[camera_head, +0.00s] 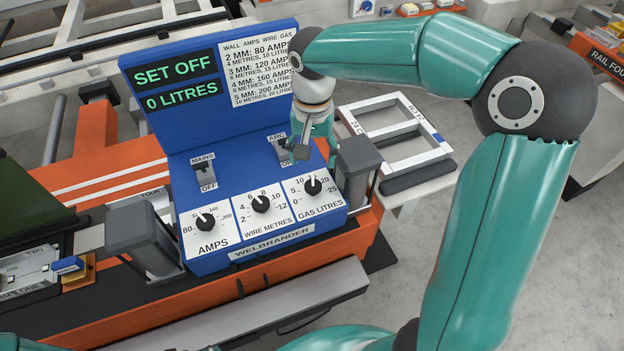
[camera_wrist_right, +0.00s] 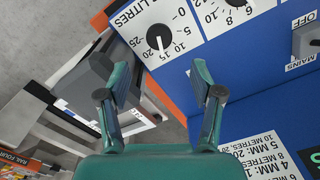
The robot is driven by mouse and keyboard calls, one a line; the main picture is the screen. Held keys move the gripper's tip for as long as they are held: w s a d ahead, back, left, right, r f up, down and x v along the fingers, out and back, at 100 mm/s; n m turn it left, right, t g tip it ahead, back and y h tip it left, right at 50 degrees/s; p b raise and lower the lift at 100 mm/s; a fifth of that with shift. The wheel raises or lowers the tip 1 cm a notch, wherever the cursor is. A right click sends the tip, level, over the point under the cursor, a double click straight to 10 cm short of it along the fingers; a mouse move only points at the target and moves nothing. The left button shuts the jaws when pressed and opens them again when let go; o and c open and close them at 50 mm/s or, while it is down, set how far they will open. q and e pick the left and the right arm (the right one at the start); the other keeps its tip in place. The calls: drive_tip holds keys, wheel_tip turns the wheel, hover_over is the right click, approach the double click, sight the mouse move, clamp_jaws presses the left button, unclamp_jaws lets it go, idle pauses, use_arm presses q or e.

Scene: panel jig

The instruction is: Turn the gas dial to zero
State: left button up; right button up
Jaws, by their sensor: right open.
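The gas dial (camera_head: 313,186) is a black round knob marked GAS LITRES at the right end of the blue welder's (camera_head: 225,170) sloping front. Its white pointer stands near the top of the scale, around 10 to 15, not at 0. It also shows in the right wrist view (camera_wrist_right: 160,38), just beyond the fingertips. My right gripper (camera_head: 317,152) is open and empty, above and behind the dial, apart from it. In the right wrist view, its two fingers (camera_wrist_right: 160,74) are spread with nothing between them. The left gripper is not in view.
The wire dial (camera_head: 261,204) and amps dial (camera_head: 205,222) sit to the left. The mains switch (camera_head: 205,174) and arc switch (camera_head: 283,154) are above them. The display (camera_head: 178,83) reads SET OFF, 0 LITRES. A grey clamp block (camera_head: 357,167) stands close right of the panel.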

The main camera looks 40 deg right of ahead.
sight(313, 185)
wheel_tip(313, 185, down, 9)
drive_tip(key=shift+s, duration=0.1)
idle(0.3)
drive_tip(key=c, duration=1.1)
drive_tip(key=shift+c, duration=0.2)
